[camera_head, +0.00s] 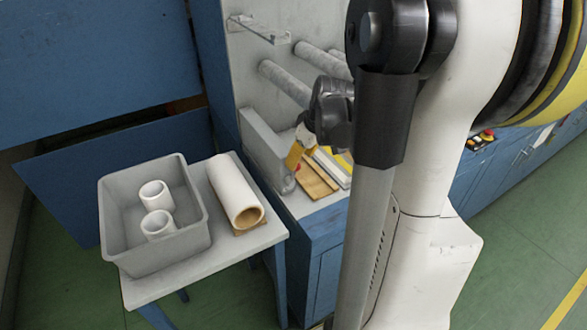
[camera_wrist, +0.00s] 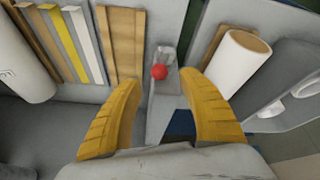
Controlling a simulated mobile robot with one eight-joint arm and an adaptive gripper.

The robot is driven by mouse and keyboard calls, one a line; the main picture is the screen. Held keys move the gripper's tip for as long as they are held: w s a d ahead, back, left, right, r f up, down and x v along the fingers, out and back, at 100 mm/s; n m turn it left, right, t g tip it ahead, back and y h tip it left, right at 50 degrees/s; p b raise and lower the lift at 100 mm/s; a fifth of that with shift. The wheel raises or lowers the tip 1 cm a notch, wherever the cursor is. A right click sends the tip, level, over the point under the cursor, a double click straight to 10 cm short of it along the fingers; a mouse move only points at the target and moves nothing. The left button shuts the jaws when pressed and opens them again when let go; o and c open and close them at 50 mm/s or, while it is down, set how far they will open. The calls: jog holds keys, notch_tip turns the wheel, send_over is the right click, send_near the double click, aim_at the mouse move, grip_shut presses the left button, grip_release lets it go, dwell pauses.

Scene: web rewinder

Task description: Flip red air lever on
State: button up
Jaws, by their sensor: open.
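The red air lever shows as a red ball knob (camera_wrist: 159,72) in the wrist view. It sits at the end of a grey housing (camera_wrist: 163,110) and lies between and beyond my two yellow fingers. My gripper (camera_wrist: 163,88) is open, with nothing between the fingertips that I can see it touching. A small red spot, the knob (camera_head: 297,168), shows just below the fingers. How far the fingers are from the knob is hard to tell.
Wooden and coloured strips (camera_head: 316,175) lie on the ledge beside the lever. Grey rollers (camera_head: 285,83) stick out above. A side table (camera_head: 150,288) holds a grey bin (camera_head: 120,250) with two short white tubes and a larger white roll (camera_head: 233,188). My arm hides much of the right.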

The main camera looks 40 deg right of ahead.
aim_at(300, 166)
jog(key=b+x, duration=0.1)
jog(key=x, duration=0.4)
jog(key=shift+f, duration=0.1)
grip_shut()
jog(key=shift+s+d+f+y+b, duration=0.2)
jog(key=shift+d+f+y+b, duration=0.1)
jog(key=shift+d+y+b, duration=0.4)
jog(key=y, duration=0.1)
jog(key=d+m+t+y+b, duration=0.1)
jog(key=y, duration=0.1)
jog(key=shift+s+f, duration=0.1)
jog(key=shift+f, duration=0.25)
grip_release()
